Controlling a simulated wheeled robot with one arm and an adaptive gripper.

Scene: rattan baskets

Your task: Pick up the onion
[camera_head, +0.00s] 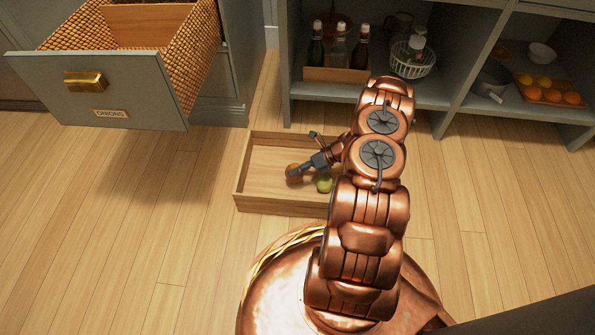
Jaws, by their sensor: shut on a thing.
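A round reddish-brown onion (293,174) is at my gripper's tip, inside a shallow wooden tray (243,183) on the floor. My gripper (299,171) reaches into the tray from the right and is shut on the onion. My arm hides part of the tray's right side. A green round fruit or vegetable (324,184) lies in the tray just right of the onion. I cannot tell whether the onion is touching the tray floor or slightly lifted.
An open drawer (140,95) labelled ONIONS juts out at upper left. Shelves (425,90) behind hold a bottle crate (337,74), a white wire basket (412,62) and a tray of oranges and lemons (549,97). The wooden floor is clear at left and right.

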